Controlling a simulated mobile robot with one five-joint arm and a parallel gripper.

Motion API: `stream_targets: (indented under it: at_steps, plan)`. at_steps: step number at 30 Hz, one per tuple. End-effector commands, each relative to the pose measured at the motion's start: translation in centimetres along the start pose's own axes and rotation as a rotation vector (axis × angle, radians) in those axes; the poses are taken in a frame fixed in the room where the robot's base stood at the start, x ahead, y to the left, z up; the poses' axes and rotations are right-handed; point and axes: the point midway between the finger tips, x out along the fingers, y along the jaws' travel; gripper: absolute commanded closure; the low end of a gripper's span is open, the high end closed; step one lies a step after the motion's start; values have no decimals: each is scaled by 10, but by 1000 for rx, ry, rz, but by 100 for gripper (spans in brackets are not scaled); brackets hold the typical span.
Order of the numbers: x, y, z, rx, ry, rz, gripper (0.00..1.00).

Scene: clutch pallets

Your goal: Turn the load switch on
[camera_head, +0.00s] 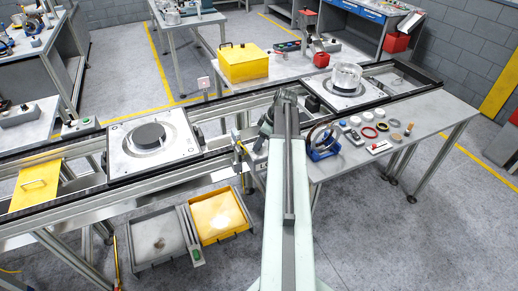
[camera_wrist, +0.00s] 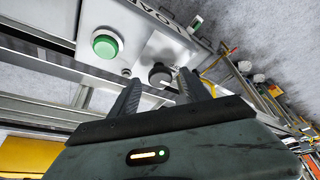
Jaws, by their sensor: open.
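In the wrist view a grey control box (camera_wrist: 140,42) carries a black rotary knob (camera_wrist: 160,73), a green push button (camera_wrist: 105,43) and partly visible lettering that seems to read LOAD. The knob has a pale pointer mark. My gripper (camera_wrist: 160,88) is open, with one dark finger on each side of the space just below the knob in the picture. The knob lies between and a little beyond the fingertips; I cannot tell whether either finger touches it. In the head view my arm hides most of the box.
A conveyor frame (camera_head: 60,158) carries pallets, one with a dark disc (camera_head: 149,135). A table at right holds rings, a blue clamp (camera_head: 323,148) and small parts close to my arm. A yellow box (camera_head: 243,64) stands behind. Grey and yellow trays (camera_head: 219,240) sit low at left.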

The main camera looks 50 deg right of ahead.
Motion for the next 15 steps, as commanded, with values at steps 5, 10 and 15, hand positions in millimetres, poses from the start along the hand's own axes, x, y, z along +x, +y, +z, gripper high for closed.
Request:
stream_targets:
  at_steps: [5,10,15]
  plan:
    - [7,0,-1,-1,0,0,45]
    - [6,0,-1,-1,0,-1,59]
    - [6,-1,-2,-1,0,-1,100]
